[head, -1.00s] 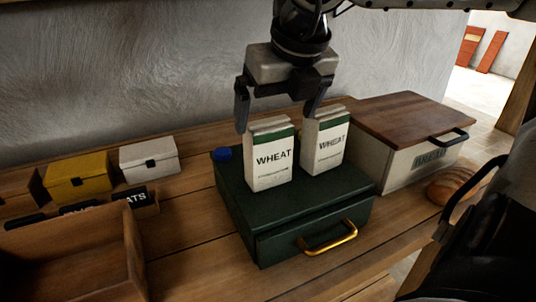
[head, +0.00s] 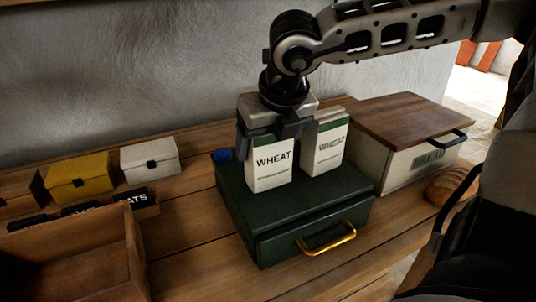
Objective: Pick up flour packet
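Two white flour packets with green bands and the word WHEAT stand upright on a dark green box (head: 300,205). My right gripper (head: 266,138) comes down from above over the left flour packet (head: 270,172). Its fingers are drawn in at the sides of that packet's top and look shut on it. The packet's top edge is hidden by the gripper, and its base still rests on the box. The right flour packet (head: 332,152) stands just beside, partly behind the gripper. My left gripper is not in view.
The green box has a brass handle (head: 327,240) and a blue knob (head: 223,155). A wooden-lidded bread bin (head: 410,165) stands right, with a loaf (head: 450,184) beside it. Yellow (head: 80,180) and white (head: 150,157) boxes and an open wooden crate (head: 75,255) are at left.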

